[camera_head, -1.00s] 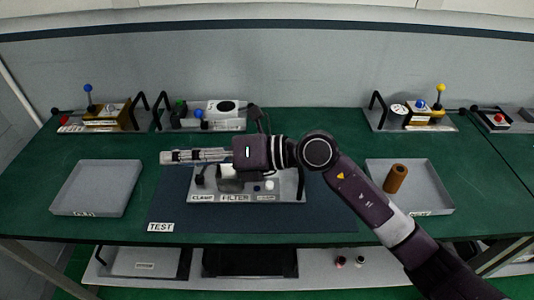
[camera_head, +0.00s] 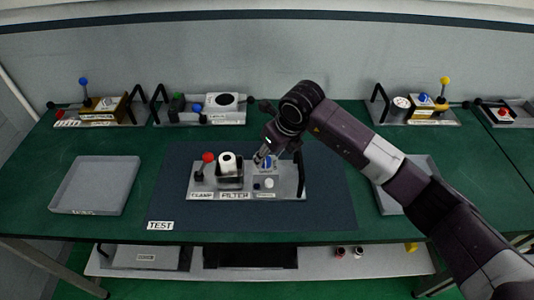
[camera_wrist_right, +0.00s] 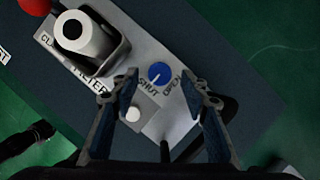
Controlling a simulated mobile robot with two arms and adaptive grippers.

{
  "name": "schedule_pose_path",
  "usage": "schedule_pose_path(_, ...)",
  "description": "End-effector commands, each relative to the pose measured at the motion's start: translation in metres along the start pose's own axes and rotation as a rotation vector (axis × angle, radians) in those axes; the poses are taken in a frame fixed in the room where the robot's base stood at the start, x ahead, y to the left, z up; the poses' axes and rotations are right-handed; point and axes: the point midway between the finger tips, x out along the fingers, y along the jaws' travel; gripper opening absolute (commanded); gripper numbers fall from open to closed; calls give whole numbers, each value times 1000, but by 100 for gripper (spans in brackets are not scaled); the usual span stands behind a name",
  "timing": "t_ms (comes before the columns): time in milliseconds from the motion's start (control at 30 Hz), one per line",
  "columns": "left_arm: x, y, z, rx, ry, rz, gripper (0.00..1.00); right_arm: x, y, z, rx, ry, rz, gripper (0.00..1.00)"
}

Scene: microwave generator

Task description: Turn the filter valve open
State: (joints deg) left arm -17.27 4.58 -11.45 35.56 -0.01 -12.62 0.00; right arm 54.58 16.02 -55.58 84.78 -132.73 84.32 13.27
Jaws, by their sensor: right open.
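The filter valve is a blue round knob (camera_wrist_right: 159,73) on the grey filter fixture (camera_head: 206,187), between the printed words SHUT and OPEN. Its white pointer line points down-left, towards SHUT. In the head view the blue knob (camera_head: 267,163) shows right beside my right gripper (camera_head: 262,157). In the right wrist view my right gripper (camera_wrist_right: 165,108) is open, with its two fingers apart and nothing between them; the knob lies ahead, between and beyond the fingertips. Contact with the knob cannot be made out. My left gripper is not in view.
A white cylinder (camera_head: 228,162) sits in the dark filter holder, with a red-knobbed clamp lever (camera_head: 208,157) to its left. A black handle stands at the fixture's right end. An empty grey tray (camera_head: 97,186) is at left. Other fixtures line the back.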

Motion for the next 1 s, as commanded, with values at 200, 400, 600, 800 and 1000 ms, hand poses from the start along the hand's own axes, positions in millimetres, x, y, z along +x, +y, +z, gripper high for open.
schedule_pose_path(200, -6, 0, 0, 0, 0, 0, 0, 17, 0, 0, 0, -1, 1, 41)
schedule_pose_path(400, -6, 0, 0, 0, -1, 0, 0, 20, 0, 1, -1, -3, 0, 41)
schedule_pose_path(600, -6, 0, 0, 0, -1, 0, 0, 20, 0, 1, -1, -2, 1, 29)
schedule_pose_path(800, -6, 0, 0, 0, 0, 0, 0, 20, 0, 1, -1, -3, 1, 7)
schedule_pose_path(1000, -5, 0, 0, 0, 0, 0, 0, 20, 0, 1, -3, -3, 2, 0)
